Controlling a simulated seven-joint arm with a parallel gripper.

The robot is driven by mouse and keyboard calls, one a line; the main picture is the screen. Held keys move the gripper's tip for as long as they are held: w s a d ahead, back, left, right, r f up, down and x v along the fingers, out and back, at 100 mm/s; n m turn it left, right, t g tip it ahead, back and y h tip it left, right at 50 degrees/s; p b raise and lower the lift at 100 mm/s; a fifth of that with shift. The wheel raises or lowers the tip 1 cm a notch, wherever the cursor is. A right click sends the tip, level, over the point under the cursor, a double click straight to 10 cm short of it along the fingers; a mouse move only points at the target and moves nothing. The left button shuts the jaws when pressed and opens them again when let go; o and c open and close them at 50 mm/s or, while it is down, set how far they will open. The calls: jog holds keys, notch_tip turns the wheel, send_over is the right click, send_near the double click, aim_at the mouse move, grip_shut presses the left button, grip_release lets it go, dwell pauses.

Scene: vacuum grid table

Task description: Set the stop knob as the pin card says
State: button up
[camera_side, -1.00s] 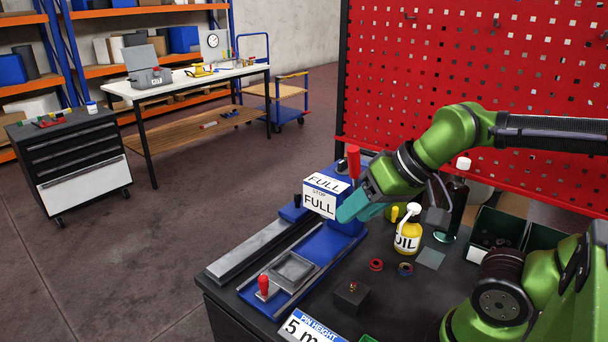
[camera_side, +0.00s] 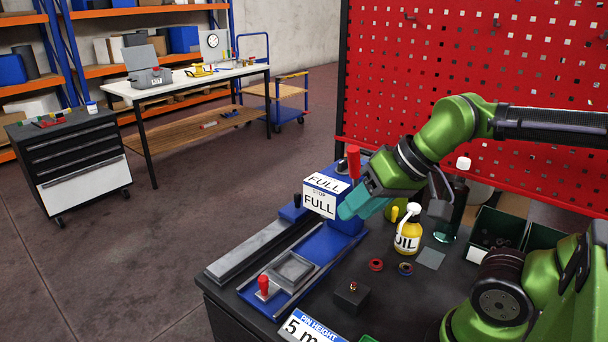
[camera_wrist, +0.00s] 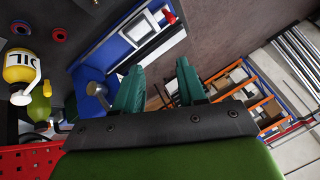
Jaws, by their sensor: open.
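The pin card (camera_side: 310,328) at the bottom edge reads PIN HEIGHT and 5, followed by a cut-off unit. My gripper (camera_side: 364,203) has teal fingers beside the right side of the stop block. In the wrist view my gripper (camera_wrist: 160,88) is open, with nothing seen between the fingers. A round metal knob (camera_wrist: 97,89) shows left of the fingers against the blue block; I cannot tell whether it is touched.
A red handle (camera_side: 353,163) stands behind the stop block. A yellow oil can (camera_side: 405,238) and a dark bottle (camera_side: 455,205) stand to the right. A small dark block (camera_side: 351,297) sits in front. The red perforated panel (camera_side: 480,90) rises behind.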

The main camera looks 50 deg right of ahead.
jog(key=w+d+r+m+g, duration=0.2)
jog(key=w+d+r+m, duration=0.15)
jog(key=d+r, duration=0.3)
jog(key=w+d+r+m+g, duration=0.25)
jog(key=d+r+m, duration=0.2)
jog(key=r, duration=0.35)
jog(key=m+g+h, duration=0.2)
jog(key=m, duration=0.4)
send_over(344, 160)
jog(key=f, duration=0.1)
notch_tip(344, 160, down, 17)
jog(key=shift+f, duration=0.1)
grip_shut()
